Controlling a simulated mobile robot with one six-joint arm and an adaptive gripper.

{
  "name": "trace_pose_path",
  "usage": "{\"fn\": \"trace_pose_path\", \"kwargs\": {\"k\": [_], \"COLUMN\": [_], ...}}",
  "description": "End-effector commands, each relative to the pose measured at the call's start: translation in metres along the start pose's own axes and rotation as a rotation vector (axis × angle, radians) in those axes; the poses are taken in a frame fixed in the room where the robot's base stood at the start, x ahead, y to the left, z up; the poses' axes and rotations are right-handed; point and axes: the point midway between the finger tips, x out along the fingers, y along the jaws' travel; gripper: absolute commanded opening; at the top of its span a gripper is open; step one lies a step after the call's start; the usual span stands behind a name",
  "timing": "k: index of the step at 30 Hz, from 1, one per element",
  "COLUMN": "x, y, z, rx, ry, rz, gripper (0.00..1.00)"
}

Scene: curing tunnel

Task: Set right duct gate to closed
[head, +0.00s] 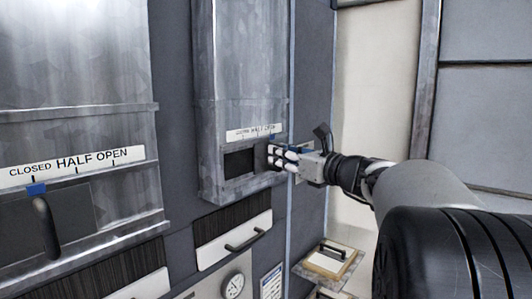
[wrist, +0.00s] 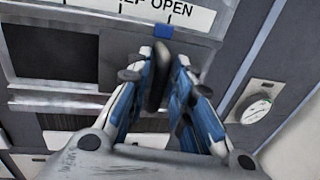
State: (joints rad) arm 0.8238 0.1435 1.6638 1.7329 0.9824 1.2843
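The right duct gate is a grey plate (wrist: 125,57) in the slot of the right duct (head: 240,65). Its dark upright handle (wrist: 155,78) stands out from the plate. A blue marker (wrist: 163,31) on the gate sits under the word OPEN on the white scale (head: 255,131). My gripper (head: 277,155) is at the right end of the slot; in the wrist view its blue-padded fingers (wrist: 158,82) lie close on both sides of the handle and appear shut on it. In the head view the fingers hide the handle.
The left duct (head: 75,60) has its own scale, blue marker and handle (head: 46,228), with the marker near CLOSED. A drawer front with a handle (head: 245,240) and a round gauge (head: 234,286) are below the right duct. The dark opening (head: 240,163) left of my gripper looks clear.

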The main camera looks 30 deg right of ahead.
Motion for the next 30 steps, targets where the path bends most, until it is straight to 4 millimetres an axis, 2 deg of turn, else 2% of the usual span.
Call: {"fn": "trace_pose_path", "kwargs": {"k": [10,19,30], "x": [0.0039,0.0036,0.0035], "y": [-0.0002,-0.0001,-0.0001], "z": [-0.0007,-0.0005,-0.0004], "rx": [0.001,0.0,0.0], "ry": [0.0,0.0,0.0], "rz": [-0.001,-0.001,-0.001], "gripper": [0.2,0.0,0.0]}}
